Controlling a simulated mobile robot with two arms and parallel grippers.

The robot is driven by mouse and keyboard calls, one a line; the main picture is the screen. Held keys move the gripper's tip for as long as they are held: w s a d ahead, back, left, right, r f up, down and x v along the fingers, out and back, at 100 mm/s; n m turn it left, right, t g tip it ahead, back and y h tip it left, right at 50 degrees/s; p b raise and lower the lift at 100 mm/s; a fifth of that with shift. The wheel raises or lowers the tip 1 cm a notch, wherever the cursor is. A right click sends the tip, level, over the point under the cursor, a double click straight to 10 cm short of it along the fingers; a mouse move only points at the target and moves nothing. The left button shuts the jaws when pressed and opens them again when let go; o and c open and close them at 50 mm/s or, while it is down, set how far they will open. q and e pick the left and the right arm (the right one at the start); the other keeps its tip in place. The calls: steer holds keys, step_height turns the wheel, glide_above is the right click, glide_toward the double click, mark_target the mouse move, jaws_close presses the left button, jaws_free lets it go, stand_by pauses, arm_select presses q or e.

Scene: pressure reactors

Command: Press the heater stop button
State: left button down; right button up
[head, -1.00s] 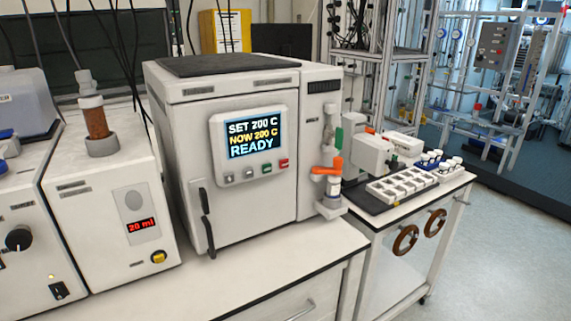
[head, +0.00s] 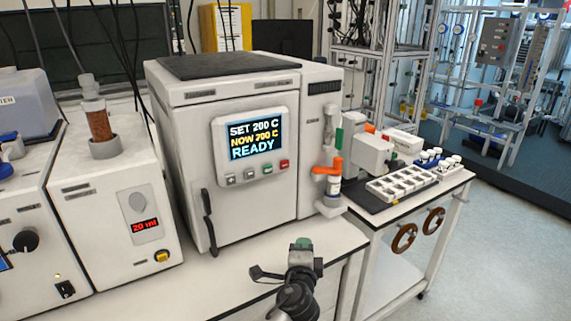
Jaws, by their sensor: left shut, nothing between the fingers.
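The heater (head: 245,205) is a white box with a black handle on its front. Its screen (head: 255,141) reads SET 200 C, NOW 200 C, READY. Below the screen are two grey buttons, a green button (head: 268,169) and, at the right end, a red button (head: 284,164); their labels are too small to read. My left gripper (head: 258,273) is shut and empty at the bottom middle of the head view. It appears below the button row, in front of the heater and apart from the buttons. My right gripper is not in view.
A white dosing unit (head: 115,215) showing 20 ml stands left of the heater. A bottle with an orange clamp (head: 328,170) is close to its right side. A cart (head: 385,222) with a white rack (head: 402,184) stands further right. The bench top (head: 215,275) before the heater is clear.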

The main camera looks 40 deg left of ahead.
mark_target(285, 165)
arm_select(q)
steer(key=w+r+m+t+y, duration=0.1)
steer(key=w+r+m+t, duration=0.1)
steer(key=r, duration=0.5)
steer(key=w+r+m+t+y, duration=0.1)
steer(key=w+r+m+t, duration=0.1)
steer(key=r, duration=0.5)
steer(key=shift+m+t, duration=0.5)
steer(key=shift+m, duration=0.1)
steer(key=shift+w+a, duration=0.15)
steer(key=w+a+b, duration=0.1)
steer(key=w+a, duration=0.2)
steer(key=a, duration=0.5)
steer(key=shift+w, duration=0.15)
stand_by(0.6)
